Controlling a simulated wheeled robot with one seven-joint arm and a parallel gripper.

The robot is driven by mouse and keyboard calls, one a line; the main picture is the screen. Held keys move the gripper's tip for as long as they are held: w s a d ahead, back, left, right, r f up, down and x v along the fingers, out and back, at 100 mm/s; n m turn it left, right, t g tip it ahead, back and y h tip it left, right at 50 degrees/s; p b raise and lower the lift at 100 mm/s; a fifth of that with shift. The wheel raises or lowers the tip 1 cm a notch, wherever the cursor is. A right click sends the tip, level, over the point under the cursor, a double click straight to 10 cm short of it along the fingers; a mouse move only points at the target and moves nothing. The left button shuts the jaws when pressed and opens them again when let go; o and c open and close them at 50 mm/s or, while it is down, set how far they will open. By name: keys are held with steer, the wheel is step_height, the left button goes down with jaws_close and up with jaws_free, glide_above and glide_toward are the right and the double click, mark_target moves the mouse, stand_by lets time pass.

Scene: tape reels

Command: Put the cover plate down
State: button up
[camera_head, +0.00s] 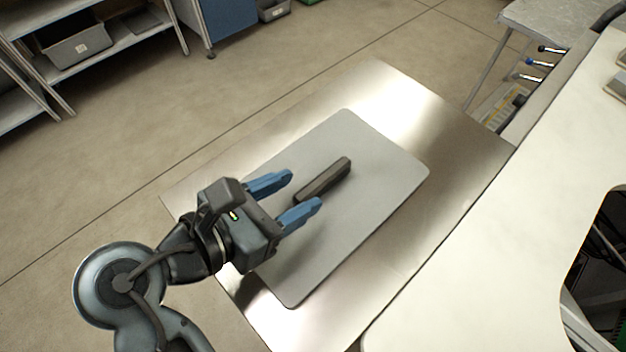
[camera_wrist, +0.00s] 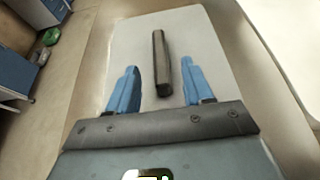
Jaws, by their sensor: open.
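The cover plate (camera_head: 372,193) is a flat grey sheet with rounded corners and a dark bar handle (camera_head: 323,179) on top. It lies on a shiny metal table (camera_head: 440,125). My gripper (camera_head: 298,193) is over the plate's near left part, its two blue fingers apart and pointing toward the handle. In the wrist view, the handle (camera_wrist: 161,64) stands between and ahead of the open fingers (camera_wrist: 160,88), with gaps on both sides. The plate (camera_wrist: 203,45) spreads beneath. The gripper holds nothing. The plate's near left edge is partly hidden by my gripper.
A white worktop (camera_head: 480,270) with a dark cutout runs along the right. A shelf with a grey bin (camera_head: 78,46) and a blue cabinet (camera_head: 228,20) stand at the upper left. Bare metal table shows around the plate, and open floor (camera_head: 130,150) lies to the left.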

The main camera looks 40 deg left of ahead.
steer(key=shift+v, duration=2.7)
steer(key=shift+c, duration=0.4)
